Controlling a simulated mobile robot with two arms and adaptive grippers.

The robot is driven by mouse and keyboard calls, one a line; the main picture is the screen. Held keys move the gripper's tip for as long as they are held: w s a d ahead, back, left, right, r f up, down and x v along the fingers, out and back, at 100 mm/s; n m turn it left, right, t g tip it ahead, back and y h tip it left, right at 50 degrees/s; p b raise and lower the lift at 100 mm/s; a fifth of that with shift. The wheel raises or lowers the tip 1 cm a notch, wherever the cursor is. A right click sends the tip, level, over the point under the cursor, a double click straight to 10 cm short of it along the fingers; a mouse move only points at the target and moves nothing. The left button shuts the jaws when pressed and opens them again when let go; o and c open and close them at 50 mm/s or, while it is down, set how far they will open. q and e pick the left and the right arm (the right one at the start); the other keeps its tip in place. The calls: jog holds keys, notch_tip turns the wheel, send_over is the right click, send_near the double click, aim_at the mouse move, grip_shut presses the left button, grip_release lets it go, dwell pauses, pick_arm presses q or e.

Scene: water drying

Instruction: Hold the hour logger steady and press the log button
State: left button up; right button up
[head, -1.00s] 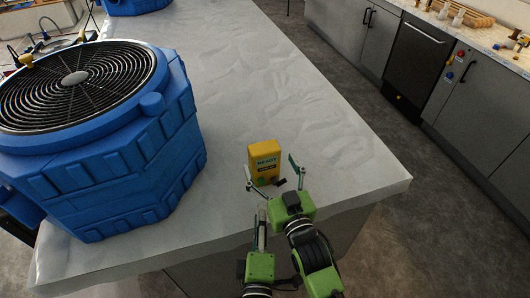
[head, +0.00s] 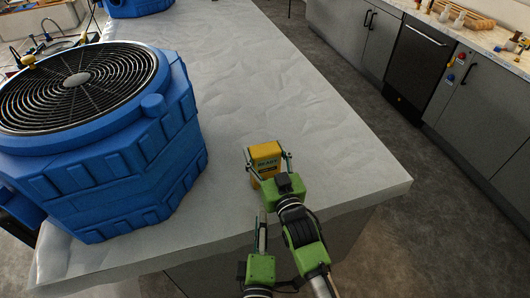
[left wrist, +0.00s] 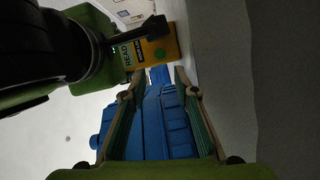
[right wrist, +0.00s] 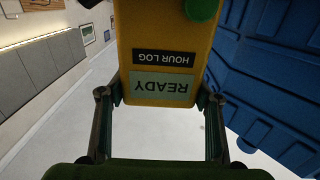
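The yellow hour logger (head: 266,152) stands upright near the table's front edge. Its dark "HOUR LOG" label and "READY" panel show in the right wrist view (right wrist: 165,35), with a round green button (right wrist: 201,8) at the picture's top edge. My right gripper (head: 268,160) is open, its fingers on either side of the logger; I cannot tell whether they touch it. My left gripper (head: 262,218) is lower, at the table edge, with its fingers apart and empty.
A large blue fan unit (head: 100,185) with a black grille stands left of the logger. The white-covered table (head: 310,110) is clear behind and right of the logger. Grey cabinets (head: 480,120) line the far right, across an open floor.

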pick_arm(q)
grip_shut()
dwell(1.0)
